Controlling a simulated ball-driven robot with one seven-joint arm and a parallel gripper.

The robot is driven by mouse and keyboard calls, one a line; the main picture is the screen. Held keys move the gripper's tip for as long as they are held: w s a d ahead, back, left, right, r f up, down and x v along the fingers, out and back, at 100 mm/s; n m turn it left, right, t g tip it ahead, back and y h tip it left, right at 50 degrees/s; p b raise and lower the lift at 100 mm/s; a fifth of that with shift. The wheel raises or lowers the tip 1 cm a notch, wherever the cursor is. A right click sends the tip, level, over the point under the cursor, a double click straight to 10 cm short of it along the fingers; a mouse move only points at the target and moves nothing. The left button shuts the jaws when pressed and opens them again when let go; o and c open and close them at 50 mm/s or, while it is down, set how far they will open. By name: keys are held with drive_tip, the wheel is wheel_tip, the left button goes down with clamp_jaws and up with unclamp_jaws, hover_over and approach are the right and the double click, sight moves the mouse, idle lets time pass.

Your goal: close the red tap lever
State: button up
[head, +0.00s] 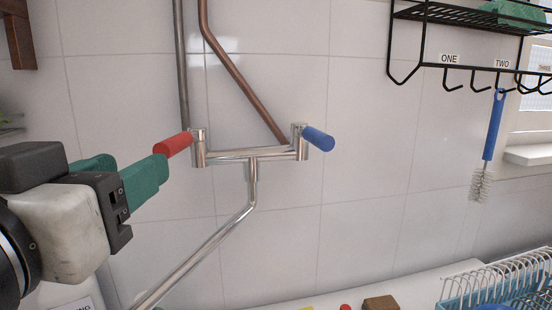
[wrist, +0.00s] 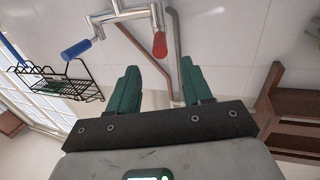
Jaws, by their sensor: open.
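The chrome wall tap (head: 253,155) has a red lever (head: 173,145) on its left end and a blue lever (head: 318,138) on its right end. The red lever points left and slightly toward me. My gripper (head: 140,165) is open, with green fingers, just left of and below the red lever in the head view. The near finger's tip overlaps the lever's end there, so contact cannot be told. In the wrist view the red lever (wrist: 160,45) lies just beyond the gap between the fingertips (wrist: 159,66); the blue lever (wrist: 76,50) is to the left.
Grey and copper pipes (head: 240,75) run up the tiled wall behind the tap. The chrome spout (head: 205,250) slopes down to the left. A black rack (head: 455,68) with a hanging blue brush (head: 491,135) is at right. A dish rack (head: 500,285) stands below it.

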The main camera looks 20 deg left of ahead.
sight(174, 145)
drive_tip(key=w+p, duration=0.1)
drive_tip(key=w, duration=0.2)
drive_tip(key=w+a+m+p, duration=0.1)
drive_tip(key=w, duration=0.3)
drive_tip(key=w+a+m+p, duration=0.1)
drive_tip(key=w, duration=0.2)
drive_tip(key=shift+w+a+r, duration=0.1)
drive_tip(key=shift+w+a, duration=0.05)
drive_tip(key=shift+a, duration=0.1)
clamp_jaws()
idle(0.3)
